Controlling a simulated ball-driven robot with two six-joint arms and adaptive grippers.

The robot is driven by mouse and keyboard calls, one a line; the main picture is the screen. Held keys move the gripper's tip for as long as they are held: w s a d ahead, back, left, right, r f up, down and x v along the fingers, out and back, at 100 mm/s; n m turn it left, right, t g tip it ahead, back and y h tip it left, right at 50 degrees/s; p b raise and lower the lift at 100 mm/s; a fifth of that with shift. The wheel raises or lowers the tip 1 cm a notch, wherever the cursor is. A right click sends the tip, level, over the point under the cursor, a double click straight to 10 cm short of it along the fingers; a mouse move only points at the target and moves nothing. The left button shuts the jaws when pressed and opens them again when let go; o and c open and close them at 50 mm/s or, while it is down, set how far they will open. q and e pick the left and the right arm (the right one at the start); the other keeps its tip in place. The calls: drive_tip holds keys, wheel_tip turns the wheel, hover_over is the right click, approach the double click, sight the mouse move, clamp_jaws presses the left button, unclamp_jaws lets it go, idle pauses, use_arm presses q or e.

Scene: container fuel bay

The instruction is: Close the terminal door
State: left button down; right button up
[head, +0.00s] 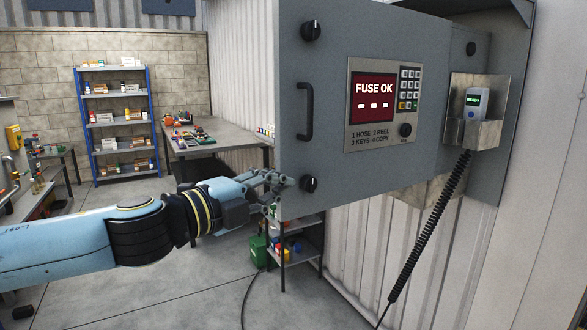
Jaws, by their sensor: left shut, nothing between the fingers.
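The terminal door (330,55) is a grey panel at the upper middle right. It carries a black vertical handle (306,111), an upper knob (311,31), a lower knob (309,184) and a keypad unit with a red "FUSE OK" screen (374,88). It stands out from the corrugated wall at an angle, its handle edge to the left. My left gripper (284,182) is shut and empty at the door's lower left edge, just left of the lower knob. I cannot tell whether its fingers touch the door. My right gripper is out of view.
A "READY" handset (474,100) sits in a metal holder (478,133) on the right, with a coiled black cord (430,235) hanging down. A workbench (212,136), blue shelves (118,122) and a small rack (297,240) stand behind. The floor at lower middle is mostly clear.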

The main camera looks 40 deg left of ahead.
sight(294, 171)
use_arm(q)
drive_tip(key=w, duration=0.2)
drive_tip(key=w+a+p, duration=0.1)
drive_tip(key=w, duration=0.2)
drive_tip(key=w+a+p, duration=0.1)
drive_tip(key=w, duration=0.2)
drive_tip(key=shift+w+a+r, duration=0.1)
drive_tip(key=shift+a, duration=0.35)
drive_tip(key=shift+w, duration=0.1)
